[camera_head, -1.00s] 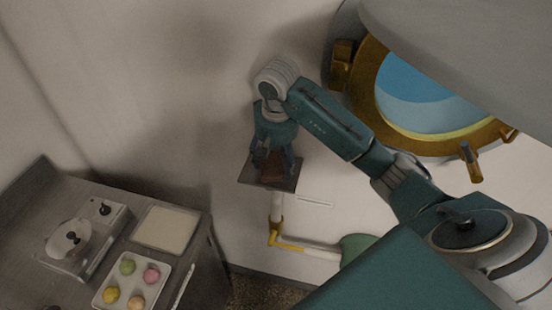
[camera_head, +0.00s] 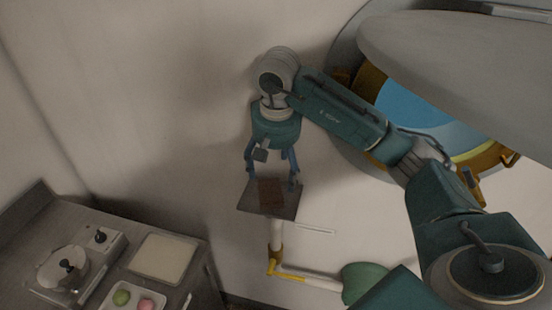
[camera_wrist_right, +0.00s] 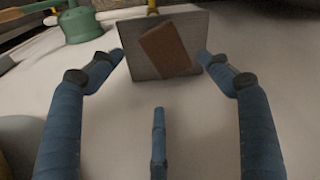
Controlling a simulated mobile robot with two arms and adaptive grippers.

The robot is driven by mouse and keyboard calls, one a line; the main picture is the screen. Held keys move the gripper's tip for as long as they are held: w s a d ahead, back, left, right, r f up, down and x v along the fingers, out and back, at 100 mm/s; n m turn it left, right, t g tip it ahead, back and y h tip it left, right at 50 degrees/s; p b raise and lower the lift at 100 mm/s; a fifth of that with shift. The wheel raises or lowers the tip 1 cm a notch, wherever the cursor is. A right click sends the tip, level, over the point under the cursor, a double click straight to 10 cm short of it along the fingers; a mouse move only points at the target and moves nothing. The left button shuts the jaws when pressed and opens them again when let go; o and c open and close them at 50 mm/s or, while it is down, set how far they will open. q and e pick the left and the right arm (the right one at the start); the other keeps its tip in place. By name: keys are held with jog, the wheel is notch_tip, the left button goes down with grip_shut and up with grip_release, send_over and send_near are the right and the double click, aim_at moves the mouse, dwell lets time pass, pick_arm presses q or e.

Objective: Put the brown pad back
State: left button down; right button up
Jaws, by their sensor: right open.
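The brown pad (camera_head: 271,194) lies on a small grey square plate (camera_head: 247,199) fixed near the wall. The pad also shows in the right wrist view (camera_wrist_right: 165,50), turned a little on the plate (camera_wrist_right: 137,65). My right gripper (camera_head: 272,181) is above the plate, its fingers spread wide. In the right wrist view the right gripper (camera_wrist_right: 160,65) has nothing between its fingers, and the pad lies beyond them, apart from the fingertips. My left gripper is not in view.
A counter at the lower left holds a device with a round lid (camera_head: 64,267), a pale square tray (camera_head: 165,258) and a tray of coloured balls (camera_head: 121,298). A pipe with yellow fittings (camera_head: 276,262) runs below the plate. A brass-rimmed porthole (camera_head: 415,95) is at the right.

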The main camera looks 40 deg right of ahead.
jog(key=shift+s+a+r, duration=0.1)
jog(key=shift+s+r, duration=0.05)
jog(key=shift+r, duration=0.95)
jog(key=shift+s+a+r, duration=0.1)
jog(key=shift+s+r, duration=0.05)
jog(key=shift+r, duration=0.9)
